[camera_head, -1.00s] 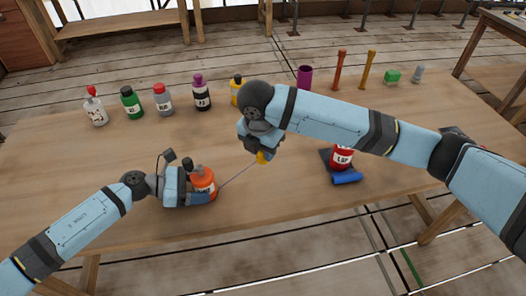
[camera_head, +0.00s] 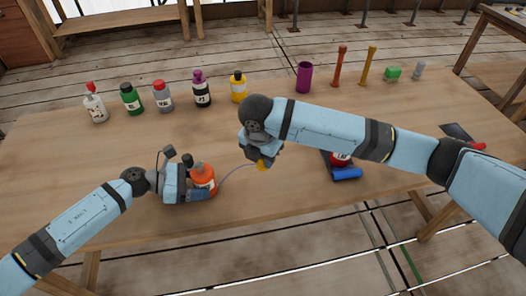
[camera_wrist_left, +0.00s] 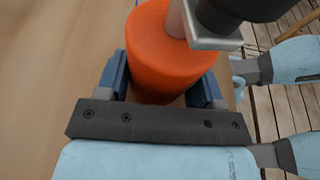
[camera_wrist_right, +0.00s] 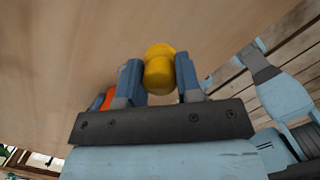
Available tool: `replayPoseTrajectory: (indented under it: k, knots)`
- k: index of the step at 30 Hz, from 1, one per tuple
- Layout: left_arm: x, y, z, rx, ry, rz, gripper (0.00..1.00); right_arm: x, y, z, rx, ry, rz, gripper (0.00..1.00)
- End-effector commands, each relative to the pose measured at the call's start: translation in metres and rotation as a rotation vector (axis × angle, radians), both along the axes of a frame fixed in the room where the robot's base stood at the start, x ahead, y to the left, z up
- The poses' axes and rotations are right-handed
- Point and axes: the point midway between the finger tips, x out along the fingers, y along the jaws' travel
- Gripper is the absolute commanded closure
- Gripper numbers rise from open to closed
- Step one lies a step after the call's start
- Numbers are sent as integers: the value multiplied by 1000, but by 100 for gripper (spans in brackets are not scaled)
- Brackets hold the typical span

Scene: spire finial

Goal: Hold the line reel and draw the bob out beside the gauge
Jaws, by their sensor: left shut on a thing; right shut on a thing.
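My right gripper (camera_head: 263,158) is shut on the yellow bob (camera_head: 262,165), also seen in the right wrist view (camera_wrist_right: 159,72), to the right of the reel. A thin line (camera_head: 235,168) runs from the reel to the bob in an upward bow. I cannot tell which thing is the gauge.
Several bottles stand in a row behind, with a purple cup (camera_head: 303,77) to their right. A red bottle (camera_head: 340,159), partly hidden by my right arm, and a blue roll (camera_head: 347,174) lie on or by a dark mat (camera_head: 326,158). The front middle table is clear.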

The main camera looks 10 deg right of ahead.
Motion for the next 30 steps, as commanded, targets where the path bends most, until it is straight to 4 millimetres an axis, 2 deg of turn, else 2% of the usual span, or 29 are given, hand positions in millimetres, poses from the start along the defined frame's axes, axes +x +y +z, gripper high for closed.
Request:
replayPoseTrajectory:
  k: [30]
  knots:
    - [0,0,0,0,0,0,52,0,0,-47,-1,-1,0,90]
